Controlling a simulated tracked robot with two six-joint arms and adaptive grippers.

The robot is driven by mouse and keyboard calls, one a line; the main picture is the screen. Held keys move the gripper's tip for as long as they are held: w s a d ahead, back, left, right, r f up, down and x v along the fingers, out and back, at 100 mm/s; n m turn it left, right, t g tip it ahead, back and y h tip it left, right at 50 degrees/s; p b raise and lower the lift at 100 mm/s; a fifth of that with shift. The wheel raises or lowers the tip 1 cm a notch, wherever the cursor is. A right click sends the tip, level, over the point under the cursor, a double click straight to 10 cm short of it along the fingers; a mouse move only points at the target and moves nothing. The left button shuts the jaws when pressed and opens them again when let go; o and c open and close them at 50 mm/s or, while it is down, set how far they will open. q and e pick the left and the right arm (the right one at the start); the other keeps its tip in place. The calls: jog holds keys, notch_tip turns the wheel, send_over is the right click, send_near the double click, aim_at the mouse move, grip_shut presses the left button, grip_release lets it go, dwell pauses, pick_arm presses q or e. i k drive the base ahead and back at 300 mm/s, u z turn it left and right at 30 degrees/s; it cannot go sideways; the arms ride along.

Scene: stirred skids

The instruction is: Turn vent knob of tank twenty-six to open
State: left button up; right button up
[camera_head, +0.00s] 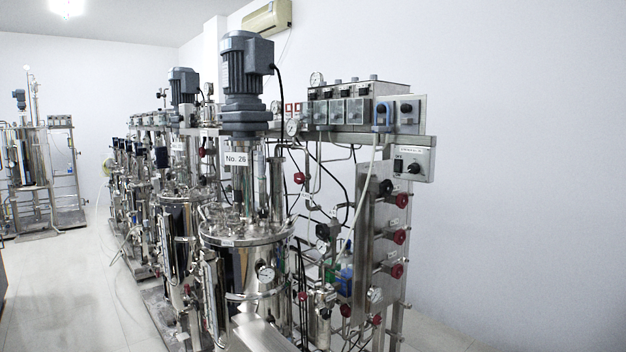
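Tank twenty-six (245,262) is a shiny steel vessel in the middle of the head view. A "No. 26" label (236,159) hangs above it, below a grey motor (246,75). To its right, a steel panel (364,235) carries several red knobs, among them an upper one (401,200), a middle one (399,236) and a lower one (397,271). Another red knob (299,178) sits on the piping behind the tank. No vent label is readable, so I cannot tell which knob is the vent or how it is set. Neither gripper is in view.
More tanks (178,235) stand in a row behind on the left. A control box (412,160) with a black dial juts out at the right. Hoses and pipes crowd the space beside the tank. The pale floor (75,295) on the left is mostly clear.

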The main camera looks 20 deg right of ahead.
aim_at(299, 177)
jog(key=u, duration=0.05)
jog(key=i, duration=1)
jog(key=z, duration=0.05)
